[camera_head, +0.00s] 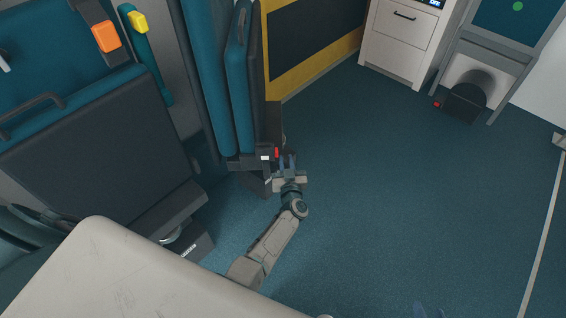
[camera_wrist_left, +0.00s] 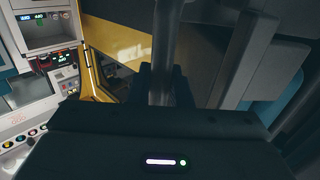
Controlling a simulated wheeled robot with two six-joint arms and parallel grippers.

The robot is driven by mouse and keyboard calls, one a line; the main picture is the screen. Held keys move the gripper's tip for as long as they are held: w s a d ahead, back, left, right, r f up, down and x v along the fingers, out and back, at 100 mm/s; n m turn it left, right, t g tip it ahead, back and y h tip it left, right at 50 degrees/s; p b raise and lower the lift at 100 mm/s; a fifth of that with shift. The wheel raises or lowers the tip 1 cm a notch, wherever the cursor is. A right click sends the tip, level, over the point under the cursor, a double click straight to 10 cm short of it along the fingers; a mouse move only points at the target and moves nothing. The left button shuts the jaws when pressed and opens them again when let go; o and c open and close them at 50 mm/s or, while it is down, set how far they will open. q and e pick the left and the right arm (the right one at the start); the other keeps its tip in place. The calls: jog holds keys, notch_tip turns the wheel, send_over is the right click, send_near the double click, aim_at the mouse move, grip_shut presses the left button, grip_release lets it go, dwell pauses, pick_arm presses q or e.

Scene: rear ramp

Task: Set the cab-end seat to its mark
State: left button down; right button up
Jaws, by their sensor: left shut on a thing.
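A narrow teal and dark seat (camera_head: 240,80) stands upright left of centre in the head view, seen edge-on. A white patch and a red tab (camera_head: 276,152) show at its base. My left gripper (camera_head: 288,163) is at the base's right side. In the left wrist view my left gripper (camera_wrist_left: 160,85) is shut on a dark upright bar (camera_wrist_left: 163,45), with a finger on each side. The bar's lower end is hidden behind the gripper body. I cannot make out a position mark. Bluish tips of my right gripper (camera_head: 428,311) barely show at the bottom edge; their opening is unclear.
A second seat with a dark cushion (camera_head: 100,145) is at left, behind a pale rounded surface (camera_head: 110,265). A yellow-framed dark panel (camera_head: 310,40) and a white drawer cabinet (camera_head: 400,38) stand at the back. The blue floor (camera_head: 400,180) on the right is clear.

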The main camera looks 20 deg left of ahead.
pick_arm(q)
jog(key=shift+w+d, duration=0.15)
dwell(0.5)
jog(key=c, duration=1.4)
grip_release()
jog(key=p+v, duration=0.1)
jog(key=v, duration=0.9)
jog(key=shift+s+d+p, duration=0.25)
jog(key=shift+s+p, duration=0.1)
jog(key=shift+p, duration=0.05)
pick_arm(e)
jog(key=shift+s+d+r+n+g, duration=0.3)
jog(key=shift+d+r+g, duration=0.15)
jog(key=shift+g, duration=0.35)
